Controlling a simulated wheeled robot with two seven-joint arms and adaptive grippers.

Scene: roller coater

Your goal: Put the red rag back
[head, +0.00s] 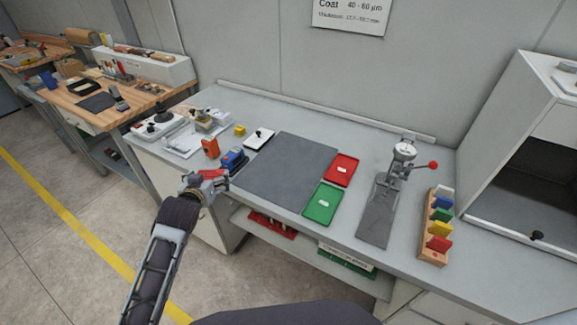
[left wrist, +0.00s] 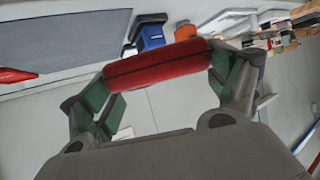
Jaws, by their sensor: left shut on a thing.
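My left gripper (head: 203,184) is at the front edge of the grey bench, left of the dark mat. In the left wrist view its fingers (left wrist: 160,82) are shut on the red rag (left wrist: 158,64), a rounded red roll with a dark line along it. The rag lies across between both fingertips. In the head view a small part of the red rag (head: 214,174) shows at the gripper, and the rest is hidden. My right gripper is not in view.
Close beyond the gripper stand a blue item (head: 233,159) and an orange block (head: 210,147). The dark mat (head: 284,168) is clear. Red (head: 342,169) and green (head: 323,203) trays, a gauge stand (head: 378,213) and a wooden rack (head: 434,250) with coloured pieces stand to the right.

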